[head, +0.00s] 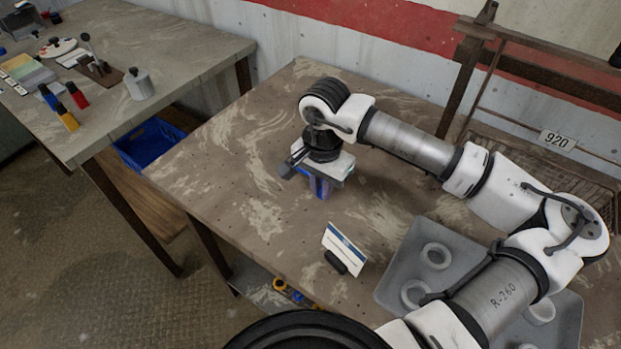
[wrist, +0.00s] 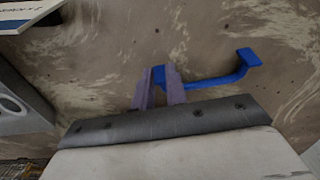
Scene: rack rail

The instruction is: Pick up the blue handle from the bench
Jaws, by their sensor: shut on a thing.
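The blue handle (wrist: 222,79) is a slim bar with a bent, flat end, seen over the brown bench top (wrist: 225,25) in the wrist view. My gripper (wrist: 158,84) has its two purplish fingers closed around one end of the handle, and the bar reaches out to the right. In the head view my gripper (head: 319,187) points down low over the middle of the bench (head: 250,170). There my wrist hides most of the handle. I cannot tell whether the handle touches the bench or is slightly above it.
A grey tray (head: 391,287) with several pale rings is at the bench's front right. A small white-and-blue card (head: 344,250) on a dark stand is left of it. A wire basket and rail with a 920 tag (head: 557,140) stand at the back right. The bench's left part is clear.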

